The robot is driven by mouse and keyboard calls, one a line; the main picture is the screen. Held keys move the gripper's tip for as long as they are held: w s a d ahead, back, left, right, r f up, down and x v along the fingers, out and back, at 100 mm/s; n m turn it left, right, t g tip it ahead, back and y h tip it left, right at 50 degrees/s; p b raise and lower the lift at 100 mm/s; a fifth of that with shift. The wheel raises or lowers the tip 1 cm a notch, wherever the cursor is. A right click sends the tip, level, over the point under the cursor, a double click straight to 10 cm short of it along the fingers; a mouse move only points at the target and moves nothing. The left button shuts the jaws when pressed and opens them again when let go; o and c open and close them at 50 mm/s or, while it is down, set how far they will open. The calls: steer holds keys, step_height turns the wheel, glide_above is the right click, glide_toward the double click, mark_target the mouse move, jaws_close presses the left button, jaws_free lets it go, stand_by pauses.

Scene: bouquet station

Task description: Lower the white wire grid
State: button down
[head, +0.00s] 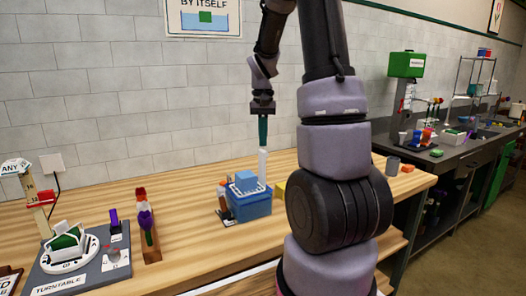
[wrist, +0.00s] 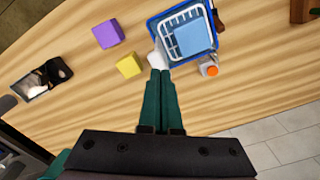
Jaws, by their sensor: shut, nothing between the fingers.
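The white wire grid (head: 237,188) sits at the top of a blue box (head: 250,208) on the wooden table. In the wrist view the grid (wrist: 172,44) shows inside the rim of the box (wrist: 152,26), with a light-blue block (wrist: 192,40) over it. A white upright piece (head: 262,166) stands at the box's side; it also shows in the wrist view (wrist: 155,62). My gripper (head: 263,143) is shut and points down just above this piece. Its teal fingertips (wrist: 159,73) are beside the box corner. I cannot tell whether they touch the white piece.
A yellow block (wrist: 129,65) and a purple block (wrist: 107,34) lie near the box. A small object with an orange top (wrist: 212,71) stands beside it. A turntable station (head: 75,268) and a wooden rack (head: 150,240) stand to the left. Bare table lies between.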

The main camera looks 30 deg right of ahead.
mark_target(263, 150)
steer(key=shift+f, duration=4.45)
steer(key=shift+r, duration=2.55)
